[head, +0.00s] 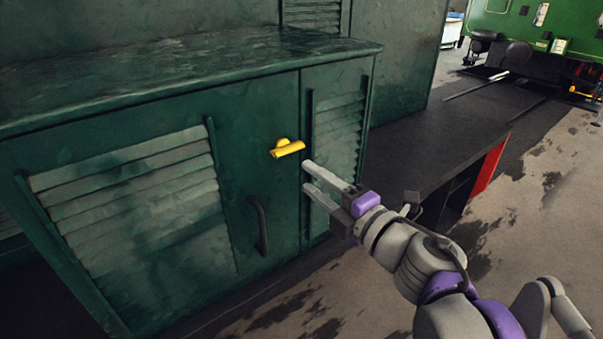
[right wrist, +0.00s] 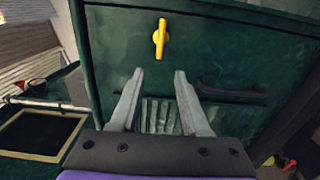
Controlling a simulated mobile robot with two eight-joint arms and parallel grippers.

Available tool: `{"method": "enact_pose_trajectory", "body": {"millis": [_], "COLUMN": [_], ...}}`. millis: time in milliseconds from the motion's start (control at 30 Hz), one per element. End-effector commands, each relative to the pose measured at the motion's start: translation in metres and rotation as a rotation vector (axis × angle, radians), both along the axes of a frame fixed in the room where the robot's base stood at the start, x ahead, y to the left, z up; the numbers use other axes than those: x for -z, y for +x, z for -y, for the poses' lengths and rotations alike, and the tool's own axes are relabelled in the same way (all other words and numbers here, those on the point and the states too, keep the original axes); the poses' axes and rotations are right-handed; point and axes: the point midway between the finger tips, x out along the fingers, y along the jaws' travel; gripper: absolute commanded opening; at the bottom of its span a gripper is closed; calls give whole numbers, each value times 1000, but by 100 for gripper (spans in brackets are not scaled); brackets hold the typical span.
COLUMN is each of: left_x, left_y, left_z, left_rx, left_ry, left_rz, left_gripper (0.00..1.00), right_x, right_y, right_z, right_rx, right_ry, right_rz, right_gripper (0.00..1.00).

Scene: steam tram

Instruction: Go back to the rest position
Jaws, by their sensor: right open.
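My right gripper (head: 308,181) is open and empty in front of the dark green cabinet (head: 260,100). Its fingertips are close to a yellow handle (head: 287,149) on the cabinet front, a little to its right and below, and look apart from it. In the right wrist view the open fingers (right wrist: 158,88) point towards the cabinet, with the yellow handle (right wrist: 160,38) beyond their tips. A dark bar handle (head: 260,225) is on the door, below the yellow one. The cabinet door looks closed. My left gripper shows in neither view.
Louvred panels (head: 135,185) cover parts of the cabinet front. A low dark bench or platform (head: 435,145) with a red end panel (head: 489,165) stands to the right. A green vehicle (head: 545,30) is at the back right. The stained floor (head: 535,210) at right is largely clear.

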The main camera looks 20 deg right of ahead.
Motion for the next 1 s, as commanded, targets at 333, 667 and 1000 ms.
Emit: {"method": "enact_pose_trajectory", "body": {"millis": [333, 667, 1000], "left_x": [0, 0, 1], "left_y": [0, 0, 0], "left_z": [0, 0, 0], "left_rx": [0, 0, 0], "left_ry": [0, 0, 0], "left_rz": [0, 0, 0], "left_gripper": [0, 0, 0], "right_x": [0, 4, 148], "right_y": [-5, 0, -25], "right_z": [2, 14, 95], "right_rx": [0, 77, 691], "right_ry": [0, 79, 801], "right_rz": [0, -4, -327], "right_gripper": [46, 46, 46]}}
